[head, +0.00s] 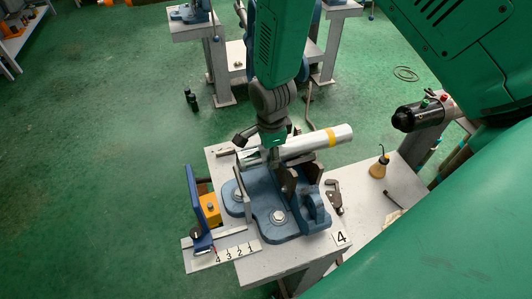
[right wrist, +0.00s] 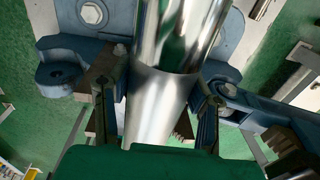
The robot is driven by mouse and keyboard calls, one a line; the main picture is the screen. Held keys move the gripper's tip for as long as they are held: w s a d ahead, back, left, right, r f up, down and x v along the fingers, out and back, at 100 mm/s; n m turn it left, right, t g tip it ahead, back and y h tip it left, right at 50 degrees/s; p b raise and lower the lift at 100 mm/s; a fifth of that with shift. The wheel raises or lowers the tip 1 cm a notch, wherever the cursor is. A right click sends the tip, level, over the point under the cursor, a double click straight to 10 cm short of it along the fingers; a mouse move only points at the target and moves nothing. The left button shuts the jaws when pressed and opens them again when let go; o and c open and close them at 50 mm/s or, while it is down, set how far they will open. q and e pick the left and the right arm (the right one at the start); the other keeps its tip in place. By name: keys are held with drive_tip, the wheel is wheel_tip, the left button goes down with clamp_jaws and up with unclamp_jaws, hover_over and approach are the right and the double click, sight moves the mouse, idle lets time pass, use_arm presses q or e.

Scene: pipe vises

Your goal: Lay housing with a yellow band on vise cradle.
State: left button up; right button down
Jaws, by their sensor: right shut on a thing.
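The housing (head: 305,145) is a silver cylinder with a yellow band (head: 331,137) near its right end. It lies nearly level across the top of the blue vise (head: 265,205), its banded end sticking out to the right. My right gripper (head: 272,153) is shut on it left of the band. In the right wrist view the shiny housing (right wrist: 160,95) runs between my two fingers (right wrist: 158,105), with the blue vise (right wrist: 65,75) around and behind it. The vise's brown cradle jaws (head: 289,179) show just below the housing. I cannot tell whether it touches them. My left gripper is not in view.
The vise is bolted on a grey bench (head: 335,225) marked 4. A numbered plate (head: 225,257) and blue upright (head: 196,210) stand at its left. A clamp tool (head: 334,197), an oil can (head: 380,165) and a black cylindrical tool (head: 420,115) are to the right.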

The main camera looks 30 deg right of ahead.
drive_tip(key=shift+f, duration=0.45)
idle(0.9)
drive_tip(key=c, duration=0.7)
unclamp_jaws()
drive_tip(key=shift+s, duration=0.1)
drive_tip(key=shift+a+r, duration=0.1)
drive_tip(key=shift+r, duration=0.1)
drive_tip(key=r, duration=1.1)
drive_tip(key=shift+s+a+r, duration=0.2)
drive_tip(key=shift+s+r, duration=0.05)
drive_tip(key=shift+r, duration=0.05)
